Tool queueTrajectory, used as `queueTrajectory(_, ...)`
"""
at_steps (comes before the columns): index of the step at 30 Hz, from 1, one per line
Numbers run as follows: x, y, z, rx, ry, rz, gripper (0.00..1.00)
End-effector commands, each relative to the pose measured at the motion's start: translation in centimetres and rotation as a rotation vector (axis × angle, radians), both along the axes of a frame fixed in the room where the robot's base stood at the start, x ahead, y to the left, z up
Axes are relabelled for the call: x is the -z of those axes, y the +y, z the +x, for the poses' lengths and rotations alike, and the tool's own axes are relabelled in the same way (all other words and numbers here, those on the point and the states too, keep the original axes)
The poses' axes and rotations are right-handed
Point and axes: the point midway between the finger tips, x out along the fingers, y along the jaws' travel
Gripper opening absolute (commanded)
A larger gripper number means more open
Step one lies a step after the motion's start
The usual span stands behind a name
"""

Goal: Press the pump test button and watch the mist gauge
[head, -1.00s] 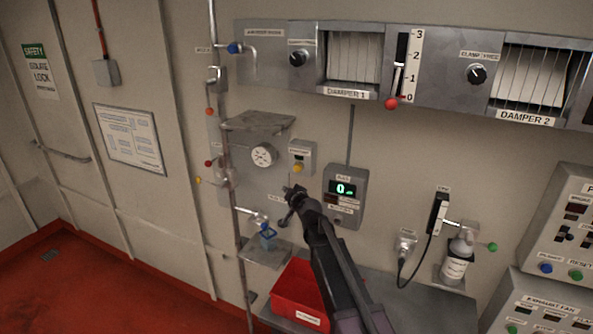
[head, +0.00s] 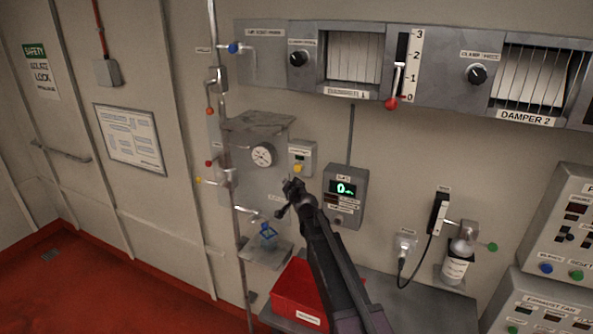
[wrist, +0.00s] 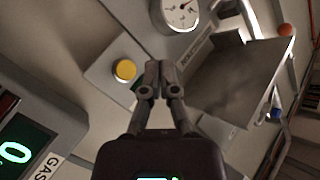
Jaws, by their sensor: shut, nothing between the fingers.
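A small grey wall box (head: 303,152) carries a yellow button (head: 298,168) on its lower part. In the wrist view the yellow button (wrist: 124,70) is just left of my fingertips, and I see no contact. My gripper (head: 292,186) is shut and empty, a little below the box in the head view; it also shows in the wrist view (wrist: 160,80). A round white dial gauge (head: 262,155) sits left of the box. The same dial (wrist: 182,8) is cut off at the top of the wrist view. A grey meter (head: 346,178) shows a green 0.
A vertical pipe (head: 229,150) with valve levers runs left of the dial. A metal shelf (head: 258,121) juts out above it. A red bin (head: 296,293) stands below my arm. A bottle (head: 457,262) hangs at the right. Damper panels run along the top.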

Motion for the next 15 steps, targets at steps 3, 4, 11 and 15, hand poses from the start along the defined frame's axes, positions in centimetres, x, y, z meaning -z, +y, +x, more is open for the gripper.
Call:
queueTrajectory(3,0.0,-0.4,1.3,0.001,0.001,0.001,0.00)
queueTrajectory(4,0.0,-0.5,1.6,0.001,0.001,0.001,0.00)
queueTrajectory(11,0.0,-1.3,3.9,0.001,0.000,0.000,0.00)
queueTrajectory(15,0.0,-1.8,5.1,0.001,0.000,0.000,0.00)
